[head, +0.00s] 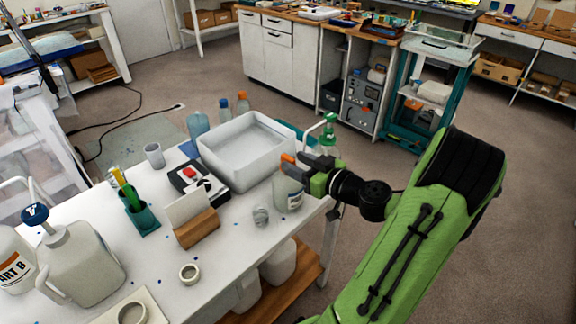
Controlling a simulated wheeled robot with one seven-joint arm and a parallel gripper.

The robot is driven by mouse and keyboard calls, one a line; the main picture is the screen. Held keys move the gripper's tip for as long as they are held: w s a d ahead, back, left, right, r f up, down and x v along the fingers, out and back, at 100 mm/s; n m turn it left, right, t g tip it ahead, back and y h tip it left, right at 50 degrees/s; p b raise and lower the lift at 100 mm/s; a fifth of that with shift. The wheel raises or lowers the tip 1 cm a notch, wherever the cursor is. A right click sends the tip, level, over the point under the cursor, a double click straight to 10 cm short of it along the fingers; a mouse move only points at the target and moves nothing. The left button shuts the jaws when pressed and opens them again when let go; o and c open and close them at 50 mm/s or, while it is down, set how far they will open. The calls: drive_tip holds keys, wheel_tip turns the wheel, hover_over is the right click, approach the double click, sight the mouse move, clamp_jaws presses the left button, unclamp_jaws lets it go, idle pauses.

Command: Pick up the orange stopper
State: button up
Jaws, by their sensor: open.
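A small orange piece, which looks like the orange stopper (288,158), shows at the tips of my gripper (305,168). It appears above a translucent labelled jar (290,195) near the table's right edge. My gripper reaches in from the right, with its jaws open. I cannot tell whether the stopper lies between the fingers or just beyond them, or whether it touches the jar. The fingers hide part of the jar's top.
The white table (150,255) also holds a white tub (245,150), a green-capped pump bottle (329,128), a small clear cup (261,215), a wooden card holder (197,228) and a large jug (85,262).

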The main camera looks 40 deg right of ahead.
sight(294, 161)
drive_tip(key=w, duration=0.3)
drive_tip(key=shift+w+f, duration=0.3)
drive_tip(key=shift+w, duration=0.1)
clamp_jaws()
drive_tip(key=shift+r, duration=0.15)
wheel_tip(294, 161, up, 13)
drive_tip(key=p, duration=0.5)
drive_tip(key=shift+r, duration=0.15)
